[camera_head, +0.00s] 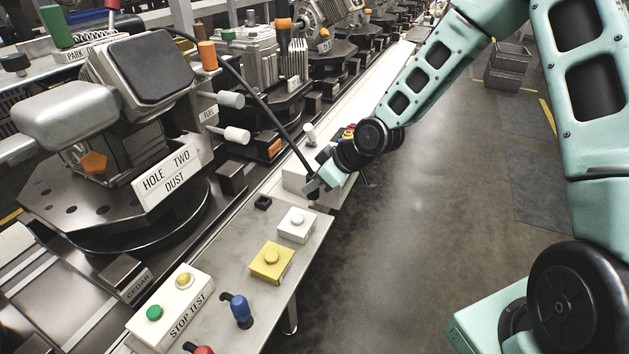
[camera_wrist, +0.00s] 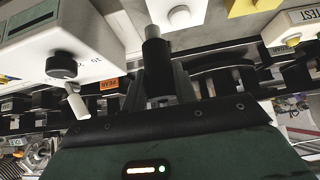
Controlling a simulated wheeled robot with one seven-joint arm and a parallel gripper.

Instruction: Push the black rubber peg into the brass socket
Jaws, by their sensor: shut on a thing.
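My gripper (camera_head: 314,188) is above the far end of the narrow pale table, beside a white box. In the wrist view its fingers (camera_wrist: 160,88) are shut on a dark upright cylinder with a grey end, which looks like the black rubber peg (camera_wrist: 154,52). In the head view the peg is mostly hidden by the gripper. I cannot pick out the brass socket for certain. The peg is well apart from that fitting.
A black cable (camera_head: 260,98) slants toward my gripper.

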